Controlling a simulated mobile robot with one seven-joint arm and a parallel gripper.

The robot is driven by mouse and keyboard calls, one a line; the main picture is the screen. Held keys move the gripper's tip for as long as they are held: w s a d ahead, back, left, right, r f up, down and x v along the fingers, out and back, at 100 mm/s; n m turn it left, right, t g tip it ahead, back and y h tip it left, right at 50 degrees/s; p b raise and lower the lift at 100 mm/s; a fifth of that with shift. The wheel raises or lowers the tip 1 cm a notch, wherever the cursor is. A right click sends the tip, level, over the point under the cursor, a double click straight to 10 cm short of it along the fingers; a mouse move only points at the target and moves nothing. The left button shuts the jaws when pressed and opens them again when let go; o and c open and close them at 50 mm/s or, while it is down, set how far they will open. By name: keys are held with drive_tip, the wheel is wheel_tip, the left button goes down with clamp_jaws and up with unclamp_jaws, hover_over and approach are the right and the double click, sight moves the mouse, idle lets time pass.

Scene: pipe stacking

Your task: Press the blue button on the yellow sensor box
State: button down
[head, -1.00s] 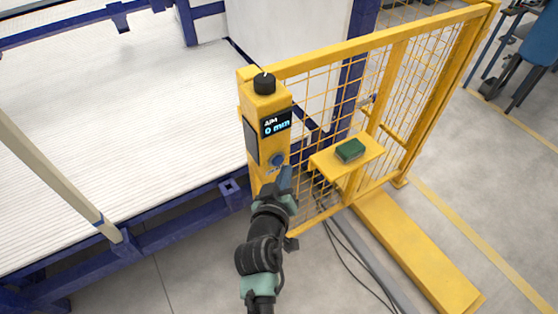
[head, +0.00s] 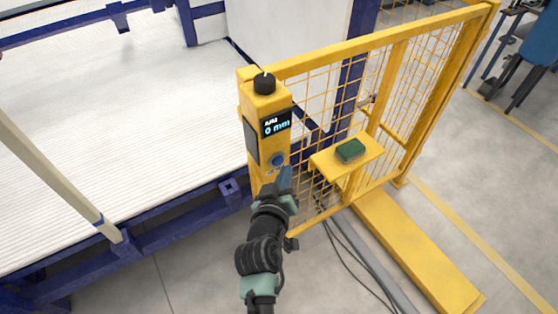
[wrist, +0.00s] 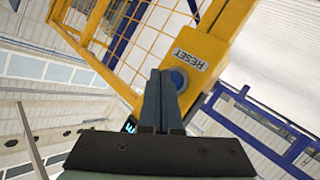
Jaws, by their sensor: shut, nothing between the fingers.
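The yellow sensor box (head: 267,100) stands upright at the near end of the yellow mesh fence in the head view. It has a black knob (head: 264,84) on top and a small screen (head: 276,123) reading "0 mm". The blue button (head: 277,160) is low on its front face. In the wrist view the blue button (wrist: 178,80) sits beside a white RESET label (wrist: 188,60). My gripper (head: 285,172) is shut and empty, just below the button. In the wrist view its fingertips (wrist: 163,74) overlap the button's edge; I cannot tell whether they touch it.
A yellow shelf (head: 325,162) with a green block (head: 350,150) juts out right of the box. A yellow mesh fence (head: 400,90) runs behind it. A blue-framed white slatted bed (head: 120,140) lies left. Dark cables (head: 345,245) hang to the floor.

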drive_tip(key=shift+w, duration=0.1)
drive_tip(key=shift+w+a+b, duration=0.25)
drive_tip(key=shift+b, duration=0.15)
drive_tip(key=shift+w+a+b, duration=0.25)
drive_tip(key=shift+w+b, duration=0.05)
drive_tip(key=shift+b, duration=0.05)
idle(0.7)
idle(0.4)
drive_tip(key=shift+s+d+p, duration=0.45)
drive_tip(key=shift+s+d, duration=0.05)
drive_tip(key=shift+s, duration=0.15)
drive_tip(key=s+d+p, duration=0.1)
drive_tip(key=s, duration=0.1)
drive_tip(key=s+d+p, duration=0.2)
idle(0.3)
